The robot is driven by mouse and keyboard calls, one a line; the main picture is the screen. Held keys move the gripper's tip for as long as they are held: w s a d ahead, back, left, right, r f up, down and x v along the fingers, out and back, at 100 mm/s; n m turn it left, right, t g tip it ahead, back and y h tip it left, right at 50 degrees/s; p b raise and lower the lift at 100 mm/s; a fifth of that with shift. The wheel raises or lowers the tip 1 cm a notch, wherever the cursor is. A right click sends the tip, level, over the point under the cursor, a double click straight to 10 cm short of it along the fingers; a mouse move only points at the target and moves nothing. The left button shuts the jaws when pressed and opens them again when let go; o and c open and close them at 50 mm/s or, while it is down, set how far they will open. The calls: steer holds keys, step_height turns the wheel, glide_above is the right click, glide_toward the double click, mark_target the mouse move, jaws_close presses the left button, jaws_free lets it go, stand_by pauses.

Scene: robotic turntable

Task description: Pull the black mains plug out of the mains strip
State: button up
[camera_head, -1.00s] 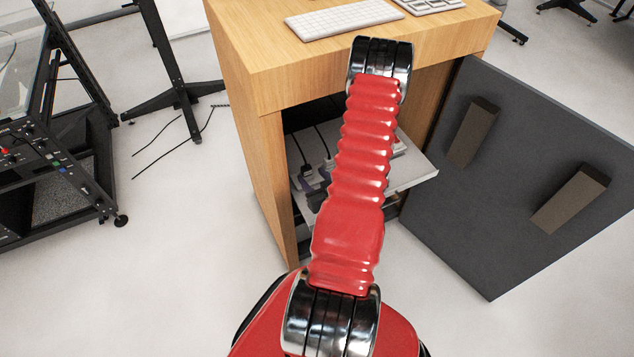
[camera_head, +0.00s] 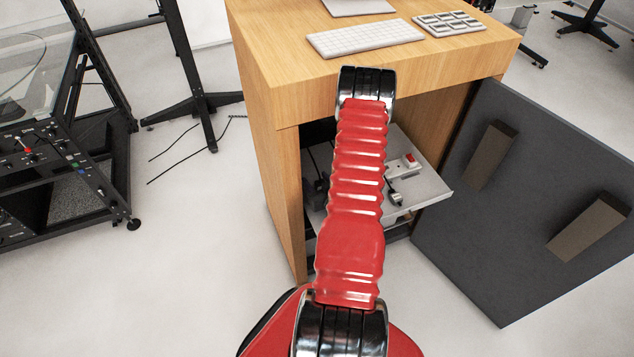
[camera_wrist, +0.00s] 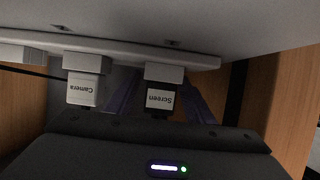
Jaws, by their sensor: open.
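In the wrist view, which shows lettering upside down, a black plug (camera_wrist: 160,110) with a white "Screen" label sits at a pale socket block. A paler plug (camera_wrist: 82,92) labelled "Camera" sits to its left. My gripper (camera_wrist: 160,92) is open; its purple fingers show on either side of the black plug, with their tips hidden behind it. I cannot tell whether they touch it. In the head view my red arm hides the gripper. The mains strip (camera_head: 409,161), with a red switch, shows right of the arm on the cabinet shelf.
The wooden cabinet (camera_head: 290,170) surrounds the pale shelf (camera_head: 430,184), with side walls close by. A dark panel (camera_head: 480,220) with two brown blocks stands at right. A keyboard (camera_head: 365,38) lies on top. A black frame (camera_head: 60,160) stands at left.

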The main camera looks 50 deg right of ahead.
steer(key=shift+c, duration=0.2)
steer(key=c, duration=1.1)
steer(key=shift+r, duration=0.35)
steer(key=shift+r, duration=0.85)
steer(key=shift+r, duration=0.35)
steer(key=shift+r, duration=0.35)
steer(key=shift+r, duration=0.3)
